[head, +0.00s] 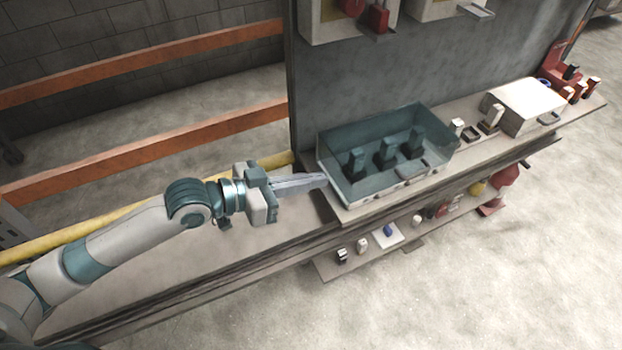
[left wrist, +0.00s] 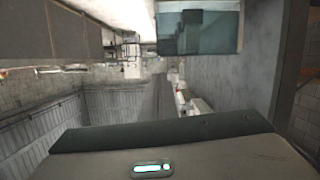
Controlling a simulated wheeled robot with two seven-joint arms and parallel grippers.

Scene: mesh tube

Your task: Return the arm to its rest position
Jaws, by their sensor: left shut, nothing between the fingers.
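My left arm comes in from the left in the head view, stretched out over the bench. My left gripper (head: 300,183) is shut and empty, with its fingertips close to the left side of a teal open box (head: 330,170). I cannot tell whether the tips touch the box. The box holds several dark upright blocks. In the left wrist view, a teal see-through panel (left wrist: 218,40) shows at the top, and a grey body with a small lit strip fills the bottom. My right gripper is in neither view.
The bench (head: 240,255) is bare left of the box. A white box (head: 525,105) and small items stand further right. A lower shelf (head: 340,262) holds several small objects. A grey upright panel (head: 400,75) stands behind. Orange rails (head: 150,150) and a yellow tube (head: 75,240) run at the left.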

